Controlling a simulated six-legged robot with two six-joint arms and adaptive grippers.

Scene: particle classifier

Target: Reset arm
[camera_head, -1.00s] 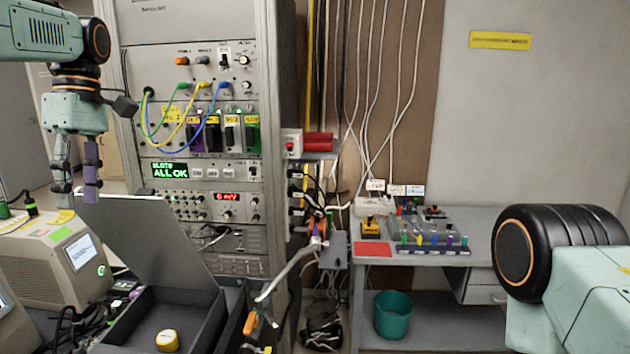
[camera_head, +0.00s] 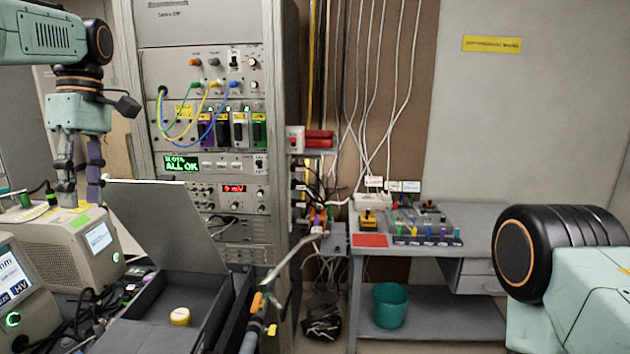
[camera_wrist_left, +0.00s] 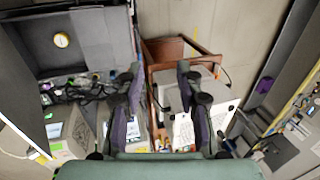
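My left gripper (camera_head: 81,186) hangs pointing down at the left of the head view, above a beige instrument box. Its two fingers are apart with nothing between them. The left wrist view also shows the left gripper (camera_wrist_left: 158,80) with its fingers spread and empty. My right arm (camera_head: 575,285) shows at the lower right of the head view, but its gripper is out of frame.
A beige instrument (camera_head: 62,245) with a screen stands under the left gripper. A dark open case (camera_head: 206,310) with a raised lid (camera_head: 165,222) holds a yellow round item (camera_head: 180,316). An equipment rack (camera_head: 215,150) stands behind. A grey desk (camera_head: 470,235) is at right, with a teal bin (camera_head: 390,305) below.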

